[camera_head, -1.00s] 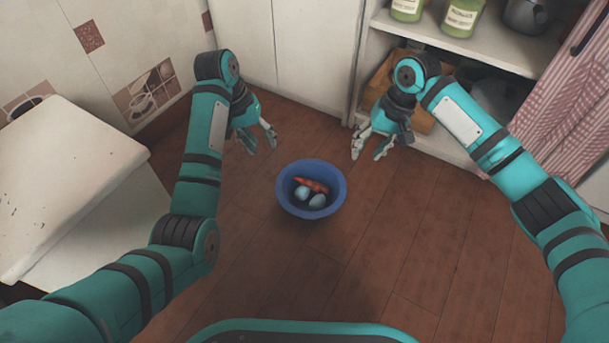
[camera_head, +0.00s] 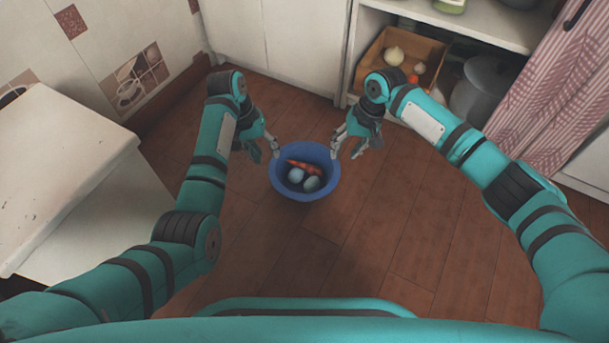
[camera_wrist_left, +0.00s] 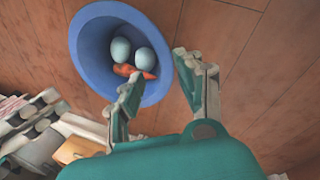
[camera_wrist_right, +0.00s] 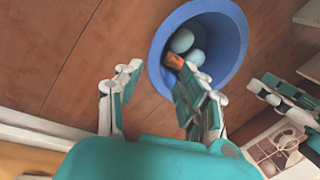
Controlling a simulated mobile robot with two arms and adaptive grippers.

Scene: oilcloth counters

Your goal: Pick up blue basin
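The blue basin (camera_head: 304,197) stands upright on the wooden floor. It holds an orange carrot (camera_head: 304,166) and two pale blue egg-like objects (camera_head: 304,180). My left gripper (camera_head: 263,151) is open at the basin's left side, and my right gripper (camera_head: 347,149) is open at its right side. In the left wrist view the basin (camera_wrist_left: 88,40) lies beyond my left gripper (camera_wrist_left: 158,70), with one finger overlapping its rim. In the right wrist view the basin (camera_wrist_right: 235,40) is likewise overlapped by one finger of my right gripper (camera_wrist_right: 156,76). Contact with the rim is unclear.
A low shelf unit (camera_head: 470,25) at the back right holds a wooden crate (camera_head: 372,73) of vegetables and a grey pot (camera_head: 482,92). A white cabinet (camera_head: 75,150) stands at the left. The floor (camera_head: 385,235) around the basin is clear.

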